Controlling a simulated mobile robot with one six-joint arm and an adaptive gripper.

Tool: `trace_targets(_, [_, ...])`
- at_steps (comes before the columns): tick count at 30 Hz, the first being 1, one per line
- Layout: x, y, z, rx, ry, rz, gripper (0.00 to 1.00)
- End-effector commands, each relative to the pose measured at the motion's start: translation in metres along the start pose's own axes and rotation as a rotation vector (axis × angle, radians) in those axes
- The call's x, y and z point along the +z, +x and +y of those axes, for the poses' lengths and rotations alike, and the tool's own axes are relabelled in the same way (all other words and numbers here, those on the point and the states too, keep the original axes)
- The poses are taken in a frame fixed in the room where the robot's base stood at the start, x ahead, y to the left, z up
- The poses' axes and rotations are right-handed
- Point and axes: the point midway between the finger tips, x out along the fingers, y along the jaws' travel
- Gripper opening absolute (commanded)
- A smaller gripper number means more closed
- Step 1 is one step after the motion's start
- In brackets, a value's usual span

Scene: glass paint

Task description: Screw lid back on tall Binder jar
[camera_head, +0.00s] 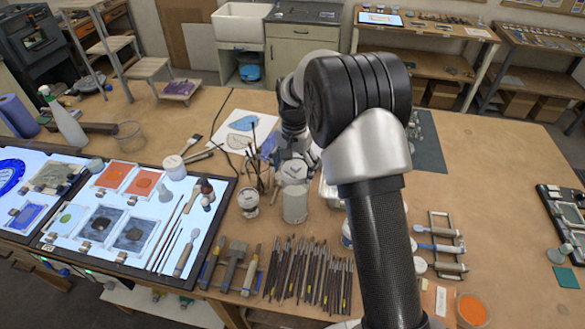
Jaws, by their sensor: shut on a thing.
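A tall whitish jar (295,208), which I take to be the Binder jar, stands upright on the wooden bench near the middle of the view. A pale round lid (294,172) is at its mouth. I cannot tell whether the lid is threaded on or only resting there, and any label is too small to read. My gripper (297,161) points down directly over the jar and is shut on the lid. Its fingertips are small and partly hidden by the wrist.
A short lidded jar (248,198) and a pot of brushes (262,172) stand close on the left. A whitish container (329,193) is close on the right, partly behind my arm. Several brushes (308,272) lie in front. A lit panel (110,215) with glass pieces is at left.

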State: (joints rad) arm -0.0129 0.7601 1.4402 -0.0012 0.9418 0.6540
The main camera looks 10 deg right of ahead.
Motion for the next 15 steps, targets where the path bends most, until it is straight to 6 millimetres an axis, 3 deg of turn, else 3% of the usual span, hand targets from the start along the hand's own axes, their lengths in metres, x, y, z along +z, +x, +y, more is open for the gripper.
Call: trace_targets(15, [-0.0015, 0.009, 0.0096, 0.0, -0.784, 0.002, 0.61])
